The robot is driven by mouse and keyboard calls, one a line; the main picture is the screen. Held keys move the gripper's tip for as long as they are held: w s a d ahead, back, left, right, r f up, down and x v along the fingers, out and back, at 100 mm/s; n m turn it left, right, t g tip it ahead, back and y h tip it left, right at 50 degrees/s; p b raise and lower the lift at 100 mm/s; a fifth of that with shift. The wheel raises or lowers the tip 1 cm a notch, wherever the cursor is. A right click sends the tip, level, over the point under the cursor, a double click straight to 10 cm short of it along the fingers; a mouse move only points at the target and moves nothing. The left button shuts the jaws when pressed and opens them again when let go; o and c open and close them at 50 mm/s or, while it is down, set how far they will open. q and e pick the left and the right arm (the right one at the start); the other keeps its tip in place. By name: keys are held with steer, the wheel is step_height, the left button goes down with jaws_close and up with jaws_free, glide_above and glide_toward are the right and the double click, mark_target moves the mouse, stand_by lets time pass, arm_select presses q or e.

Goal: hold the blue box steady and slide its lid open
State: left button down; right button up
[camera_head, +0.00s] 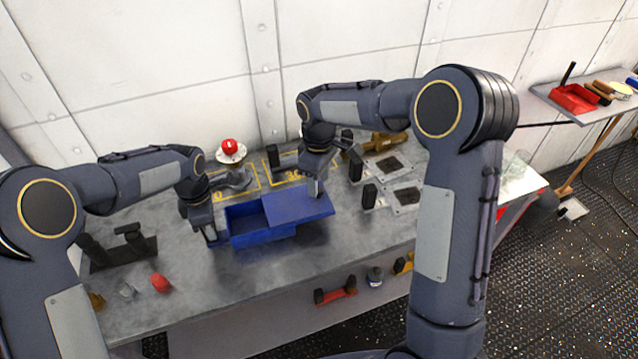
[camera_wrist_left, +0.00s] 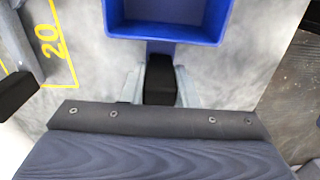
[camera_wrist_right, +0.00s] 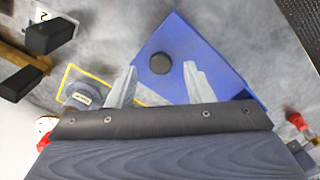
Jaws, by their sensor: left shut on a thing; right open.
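The blue box (camera_head: 262,238) stands on the grey workbench. Its blue lid (camera_head: 293,203) sits shifted to the right, so the left part of the inside shows empty. My left gripper (camera_head: 211,237) is shut on the box's black handle (camera_wrist_left: 160,82) at its left end; the open box (camera_wrist_left: 168,30) lies just beyond in the left wrist view. My right gripper (camera_head: 316,191) is over the lid's right part. In the right wrist view its fingers (camera_wrist_right: 158,82) are spread, with the lid's dark round knob (camera_wrist_right: 160,64) near and between their tips, not gripped.
A red-topped button post (camera_head: 229,150) stands behind the box. Metal plates and black blocks (camera_head: 370,193) lie to the right of it. A red object (camera_head: 160,283) and a black bracket (camera_head: 122,252) lie at the left. Bare bench lies in front of the box.

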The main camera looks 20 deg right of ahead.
step_height(320, 180, up, 10)
stand_by(0.3)
steer(key=shift+f, duration=0.1)
arm_select(q)
steer(key=c, duration=1.1)
jaws_free()
steer(key=shift+o, duration=0.2)
